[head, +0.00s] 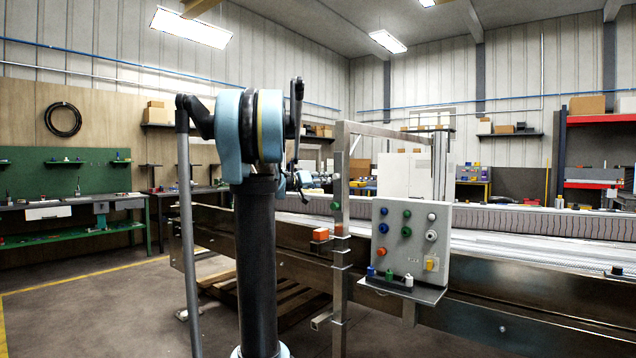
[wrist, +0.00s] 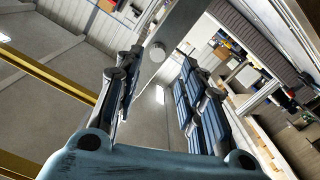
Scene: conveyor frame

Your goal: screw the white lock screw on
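A pale round screw head (wrist: 157,52) sits on a metal post in the wrist view, between and beyond my fingertips. In the head view a small white knob (head: 336,177) shows on the upright post of the conveyor frame, above a green knob (head: 335,206); it looks like the same screw. My gripper (wrist: 161,62) is open and empty, one finger on each side of the screw head, with no visible contact. In the head view my gripper (head: 305,181) is small, partly behind my arm, just left of the post. How deep the screw sits in the post cannot be told.
A grey control panel (head: 411,240) with coloured knobs stands right of the post. Its small shelf (head: 425,293) holds blue, green and white pieces. An orange block (head: 320,235) is left of the post. The conveyor (head: 545,250) runs behind; open floor (head: 110,310) lies left.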

